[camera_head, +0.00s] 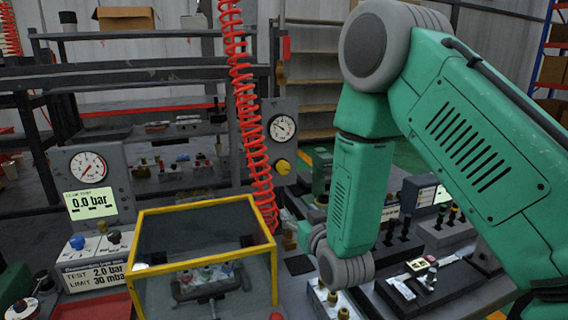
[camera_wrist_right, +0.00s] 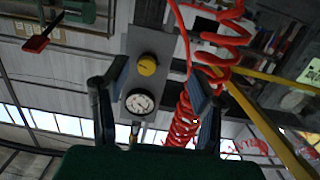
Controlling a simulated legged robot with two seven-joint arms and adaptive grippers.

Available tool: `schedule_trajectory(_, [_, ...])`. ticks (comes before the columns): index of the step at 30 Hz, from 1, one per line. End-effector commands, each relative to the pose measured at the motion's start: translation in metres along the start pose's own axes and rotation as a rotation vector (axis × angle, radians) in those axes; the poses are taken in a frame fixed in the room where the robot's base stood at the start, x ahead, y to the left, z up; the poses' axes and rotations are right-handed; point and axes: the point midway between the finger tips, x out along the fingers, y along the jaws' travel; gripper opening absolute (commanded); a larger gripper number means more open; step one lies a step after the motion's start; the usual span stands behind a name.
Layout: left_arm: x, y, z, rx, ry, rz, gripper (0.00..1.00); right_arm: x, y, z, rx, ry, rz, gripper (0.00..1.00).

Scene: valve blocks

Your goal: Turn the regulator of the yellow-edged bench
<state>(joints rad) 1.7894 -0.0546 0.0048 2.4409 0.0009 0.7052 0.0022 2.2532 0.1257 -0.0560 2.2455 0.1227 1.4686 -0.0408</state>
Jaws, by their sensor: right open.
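The regulator is a yellow knob (camera_head: 283,167) on a grey upright panel (camera_head: 271,150), below a round white gauge (camera_head: 283,128). The knob also shows between my fingers in the right wrist view (camera_wrist_right: 147,65), where the picture is turned over and the gauge (camera_wrist_right: 140,102) appears below it. My right gripper (camera_wrist_right: 158,78) is open and empty, its two dark fingers apart on either side of the panel. It is not touching the knob. In the head view my right arm comes in from the right and most of its gripper is hidden. My left gripper is not in view.
A red coiled hose (camera_head: 247,110) hangs just left of the knob. A yellow-edged clear box (camera_head: 275,215) covers fittings in front of the panel. A test unit (camera_head: 95,205) reading 0.0 bar stands left. Blocks with dark posts (camera_head: 442,228) are at right.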

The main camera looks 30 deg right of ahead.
Motion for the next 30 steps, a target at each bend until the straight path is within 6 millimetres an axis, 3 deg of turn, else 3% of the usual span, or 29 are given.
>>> schedule_trajectory(1, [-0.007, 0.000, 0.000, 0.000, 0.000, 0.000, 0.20, 0.001, 0.003, -0.017, -0.053, 0.029, -0.001, 0.52])
schedule_trajectory(6, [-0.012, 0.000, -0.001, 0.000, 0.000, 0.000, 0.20, 0.003, 0.011, -0.046, -0.143, 0.095, 0.008, 0.52])
schedule_trajectory(13, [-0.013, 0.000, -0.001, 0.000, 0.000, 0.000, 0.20, 0.018, 0.013, -0.052, -0.158, 0.111, 0.011, 0.52])
schedule_trajectory(30, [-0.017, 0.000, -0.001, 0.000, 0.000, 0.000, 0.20, 0.125, 0.013, -0.063, -0.157, 0.109, 0.010, 0.52])
